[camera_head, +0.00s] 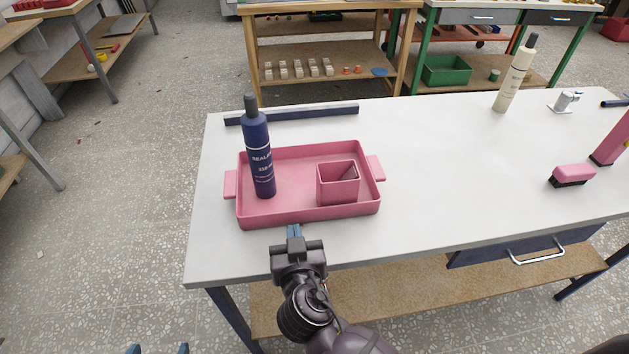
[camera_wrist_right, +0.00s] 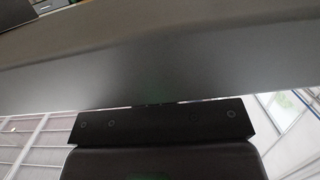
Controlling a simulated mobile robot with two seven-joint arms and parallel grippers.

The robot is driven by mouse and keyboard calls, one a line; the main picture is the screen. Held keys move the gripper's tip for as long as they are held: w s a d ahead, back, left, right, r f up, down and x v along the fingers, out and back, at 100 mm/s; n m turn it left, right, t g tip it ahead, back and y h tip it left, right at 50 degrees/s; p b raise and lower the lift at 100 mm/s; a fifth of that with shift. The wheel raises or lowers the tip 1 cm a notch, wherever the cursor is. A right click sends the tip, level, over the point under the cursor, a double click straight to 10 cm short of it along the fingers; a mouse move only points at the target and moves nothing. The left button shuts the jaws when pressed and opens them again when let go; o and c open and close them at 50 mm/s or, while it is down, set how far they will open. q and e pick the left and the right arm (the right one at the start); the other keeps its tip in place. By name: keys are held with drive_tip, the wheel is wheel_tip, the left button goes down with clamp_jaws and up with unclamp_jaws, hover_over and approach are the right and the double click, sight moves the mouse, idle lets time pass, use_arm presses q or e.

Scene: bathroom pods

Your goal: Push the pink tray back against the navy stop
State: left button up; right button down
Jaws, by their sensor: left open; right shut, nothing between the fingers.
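The pink tray (camera_head: 300,213) lies on the white table, with side handles left and right. It holds a navy sealant bottle (camera_head: 261,160), upright at its left, and a pink square cup (camera_head: 338,188) at its right. The navy stop (camera_head: 315,112) is a low bar behind the tray; a strip of bare table shows between them. My right gripper (camera_head: 293,230) is shut and empty, its blue fingertips right at the tray's front wall; I cannot tell whether they touch. My left gripper (camera_head: 159,349) is open, its fingertips just showing at the bottom left, away from the table.
A cream bottle (camera_head: 514,75), a small metal fitting (camera_head: 565,101), a pink brush (camera_head: 572,176) and a pink bottle (camera_head: 612,142) stand on the right part of the table (camera_head: 440,180). The table's middle is clear. The right wrist view shows mostly dark blurred surfaces.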

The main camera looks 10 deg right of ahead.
sight(292, 218)
drive_tip(key=shift+w, duration=2.1)
drive_tip(key=shift+s+r+p, duration=0.15)
drive_tip(key=shift+s+r, duration=0.2)
drive_tip(key=shift+s, duration=0.35)
drive_tip(key=shift+s+r+p, duration=0.1)
drive_tip(key=shift+s+r, duration=0.2)
drive_tip(key=shift+s, duration=0.45)
drive_tip(key=shift+s+r+p, duration=0.15)
drive_tip(key=shift+s+r, duration=0.2)
drive_tip(key=shift+s, duration=0.35)
drive_tip(key=shift+s+r, duration=0.3)
drive_tip(key=shift+s, duration=0.4)
drive_tip(key=shift+s+r, duration=0.25)
drive_tip(key=shift+s, duration=0.45)
